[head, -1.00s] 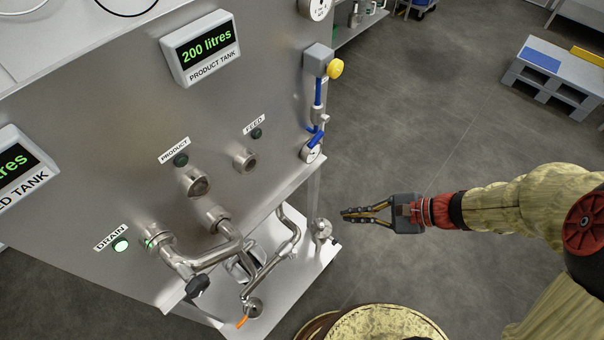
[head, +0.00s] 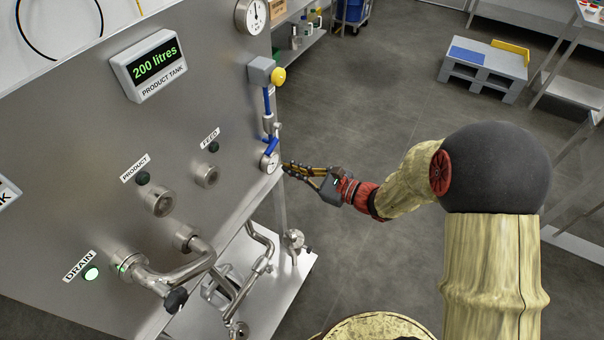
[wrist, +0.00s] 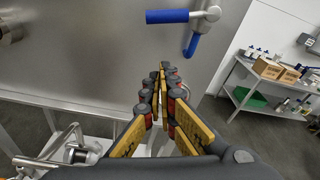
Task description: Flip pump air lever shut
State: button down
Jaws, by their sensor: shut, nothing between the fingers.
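The pump air lever (head: 270,147) is a blue handle on a small silver valve in the air line at the right edge of the steel panel. In the wrist view the blue lever (wrist: 167,16) lies crosswise near the top, joined to a silver valve body (wrist: 208,14). My gripper (head: 286,168) is shut and empty, just right of and below the lever in the head view. In the wrist view my gripper (wrist: 165,72) points toward the panel below the lever, apart from it in the picture. Contact cannot be judged from the head view.
A grey box with a yellow knob (head: 278,75) is above the blue air tube (head: 267,101). Pipes (head: 205,265) and a steel ledge (head: 285,300) lie below.

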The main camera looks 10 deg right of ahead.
aim_at(274, 139)
jog(key=a+r, duration=0.1)
jog(key=w+a+r, duration=0.1)
jog(key=a+r, duration=0.1)
jog(key=shift+w+r, duration=0.15)
dwell(0.5)
jog(key=r+m+p, duration=0.1)
jog(key=s+a+r+m+p, duration=0.1)
jog(key=p, duration=0.1)
jog(key=shift+r, duration=0.1)
dwell(0.3)
